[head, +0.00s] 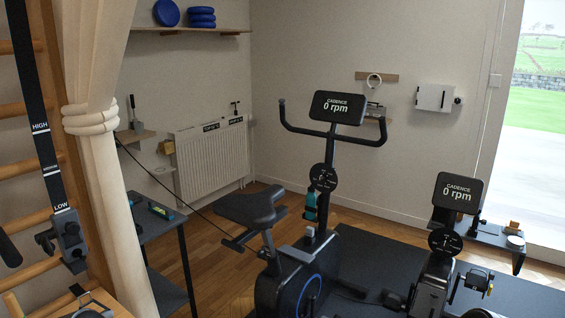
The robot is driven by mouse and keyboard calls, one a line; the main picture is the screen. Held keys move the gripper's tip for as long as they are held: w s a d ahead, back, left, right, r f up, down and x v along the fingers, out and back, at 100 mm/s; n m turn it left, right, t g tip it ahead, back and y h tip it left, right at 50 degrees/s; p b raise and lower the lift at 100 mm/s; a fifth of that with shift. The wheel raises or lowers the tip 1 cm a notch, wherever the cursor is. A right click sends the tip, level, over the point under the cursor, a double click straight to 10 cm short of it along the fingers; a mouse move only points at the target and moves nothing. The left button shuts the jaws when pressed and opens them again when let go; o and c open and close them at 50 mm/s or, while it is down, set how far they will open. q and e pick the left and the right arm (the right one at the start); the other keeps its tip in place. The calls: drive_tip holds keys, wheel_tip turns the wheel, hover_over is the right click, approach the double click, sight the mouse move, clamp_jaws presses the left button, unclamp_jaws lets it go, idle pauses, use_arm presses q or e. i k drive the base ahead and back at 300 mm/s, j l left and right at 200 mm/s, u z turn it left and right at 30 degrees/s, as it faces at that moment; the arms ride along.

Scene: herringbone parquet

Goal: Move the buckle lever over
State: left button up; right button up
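A black strap (37,110) marked HIGH and LOW hangs at the left, in front of wooden wall bars. At its lower end is a dark grey buckle-like block (70,238) with black knob-shaped parts on its left side. I cannot tell for certain which part is the buckle lever, or which way it is set. Neither of my grippers can be made out in the head view.
An exercise bike (290,275) stands in the middle, and a second machine with a display (459,193) stands at the right. A pale wrapped column (103,170) and a dark side table (165,250) are near the strap. A radiator (212,160) is behind.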

sight(44, 238)
drive_tip(key=u, duration=1.3)
